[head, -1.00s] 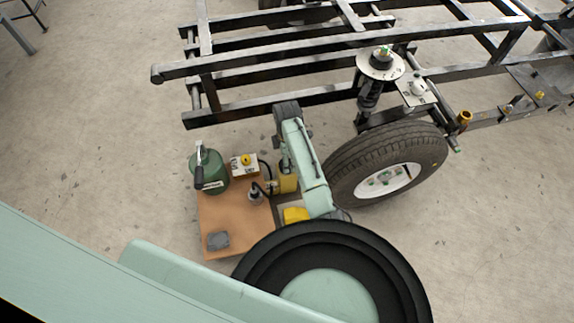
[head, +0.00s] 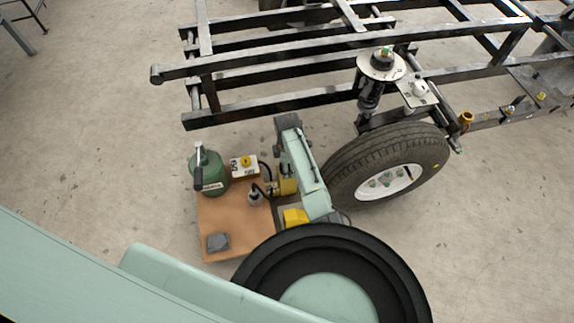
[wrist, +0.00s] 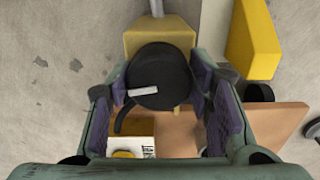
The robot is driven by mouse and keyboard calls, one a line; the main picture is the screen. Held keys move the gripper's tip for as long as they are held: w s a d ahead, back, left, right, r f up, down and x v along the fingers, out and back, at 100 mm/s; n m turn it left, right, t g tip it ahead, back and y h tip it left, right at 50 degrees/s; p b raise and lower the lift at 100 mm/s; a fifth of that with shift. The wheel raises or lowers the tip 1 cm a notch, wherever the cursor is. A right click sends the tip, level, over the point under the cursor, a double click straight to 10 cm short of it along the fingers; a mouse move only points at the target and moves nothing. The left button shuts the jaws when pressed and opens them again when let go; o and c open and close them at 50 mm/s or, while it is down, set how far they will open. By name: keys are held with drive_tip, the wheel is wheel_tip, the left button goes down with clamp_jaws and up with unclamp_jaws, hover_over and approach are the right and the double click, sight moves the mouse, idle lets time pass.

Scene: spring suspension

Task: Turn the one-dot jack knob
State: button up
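In the wrist view, a round black knob (wrist: 158,72) with a white bar mark sits at the front of a yellow jack body (wrist: 160,38). My gripper (wrist: 158,85) is around this knob, with one purple-padded finger at its left and the other at its right. The fingers are apart. Whether the pads touch the knob's sides cannot be made out. No dot mark is readable on the knob. In the head view, the yellow jack body (head: 288,185) shows beside my arm, and my fingertips are hidden behind the arm.
A brown board (head: 228,217) carries a green tank (head: 210,175), a white box with a yellow button (head: 245,168) and a grey block (head: 218,241). A yellow block (head: 296,216) lies beside my arm. A tyre (head: 395,165) and black frame stand right and behind.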

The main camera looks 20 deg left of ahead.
drive_tip(key=c, duration=0.6)
drive_tip(key=shift+m, duration=0.4)
